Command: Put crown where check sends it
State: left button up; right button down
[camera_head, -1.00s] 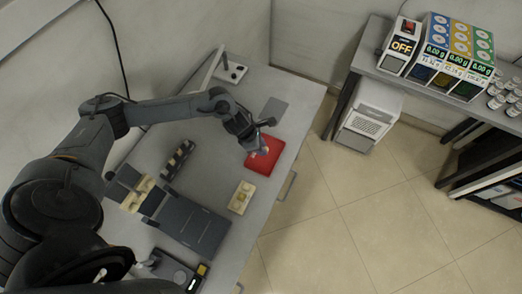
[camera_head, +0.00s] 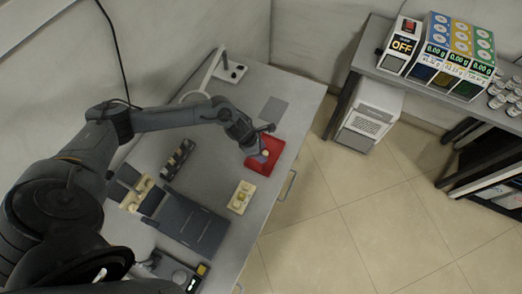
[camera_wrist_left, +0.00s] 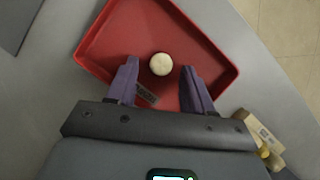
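A small round cream-white piece, which I take to be the crown (camera_wrist_left: 160,64), lies in a red tray (camera_wrist_left: 205,38) in the left wrist view. In the head view the red tray (camera_head: 276,168) is near the bench's right edge, with the pale crown (camera_head: 265,153) just showing. My left gripper (camera_wrist_left: 160,75) is open, its two purple fingers apart over the tray, one on each side of the piece and not touching it. In the head view the left gripper (camera_head: 261,157) points down into the tray. My right gripper is not in view.
A cream block with a yellow part (camera_head: 241,197) stands near the tray. A dark slotted rack (camera_head: 178,160), a dark flat fixture (camera_head: 190,224), a grey pad (camera_head: 273,110) and a lamp base (camera_head: 230,72) are also on the bench. A display reading OFF (camera_head: 403,45) is on the far bench.

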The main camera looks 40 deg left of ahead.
pick_arm(q)
jog(key=shift+r, duration=0.35)
jog(key=v, duration=1.1)
jog(key=shift+r+p, duration=0.25)
jog(key=shift+p, duration=0.05)
jog(key=shift+s+a, duration=0.1)
